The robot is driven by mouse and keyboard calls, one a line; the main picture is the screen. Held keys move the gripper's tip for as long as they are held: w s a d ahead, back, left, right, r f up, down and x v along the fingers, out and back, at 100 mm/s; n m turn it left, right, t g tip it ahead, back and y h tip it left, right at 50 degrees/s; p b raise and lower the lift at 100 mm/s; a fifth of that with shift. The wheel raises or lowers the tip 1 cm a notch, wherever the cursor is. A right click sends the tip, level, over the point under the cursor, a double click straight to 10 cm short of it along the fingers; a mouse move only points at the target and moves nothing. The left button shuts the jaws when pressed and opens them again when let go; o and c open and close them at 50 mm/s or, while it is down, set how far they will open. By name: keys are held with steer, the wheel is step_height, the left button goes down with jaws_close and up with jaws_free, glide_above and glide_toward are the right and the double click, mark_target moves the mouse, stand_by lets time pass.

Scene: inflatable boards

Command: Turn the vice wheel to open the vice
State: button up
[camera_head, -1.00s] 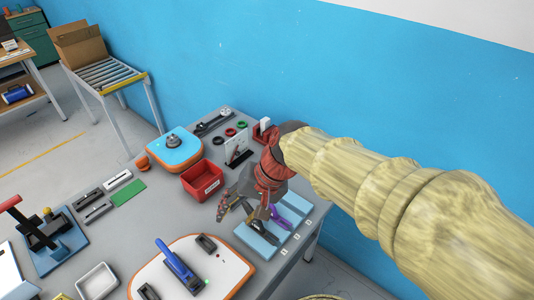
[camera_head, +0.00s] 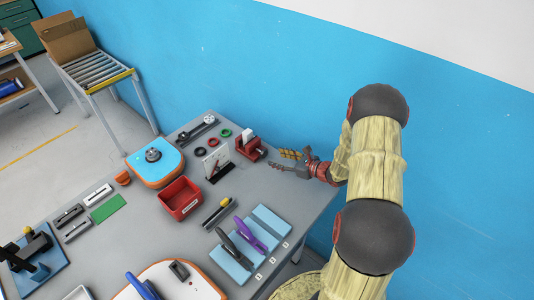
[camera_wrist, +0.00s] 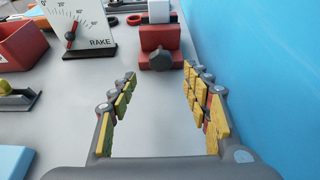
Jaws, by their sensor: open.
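The red vice (camera_head: 250,150) stands near the back right edge of the grey table, with a white block (camera_head: 247,136) held at its top. In the wrist view the vice (camera_wrist: 160,36) is straight ahead, and its dark grey wheel (camera_wrist: 161,60) faces me. My gripper (camera_head: 280,162) is to the right of the vice in the head view. In the wrist view my gripper (camera_wrist: 159,74) is open and empty, its yellow-padded fingers spread on either side of the line to the wheel. The fingertips look short of the wheel, not touching it.
A dial gauge marked RAKE (camera_wrist: 82,28) stands left of the vice. A red bin (camera_head: 180,198) and blue pads with clamps (camera_head: 270,220) lie nearer. The blue wall (camera_wrist: 265,70) runs close on the right. The tabletop before the vice is clear.

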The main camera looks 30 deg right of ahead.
mark_target(265, 155)
steer(key=b+x, duration=0.1)
steer(key=x, duration=0.6)
steer(key=shift+w+a+f, duration=0.1)
steer(key=shift+w+f, duration=0.1)
steer(key=shift+w, duration=0.1)
steer(key=c, duration=0.3)
steer(key=c, duration=0.8)
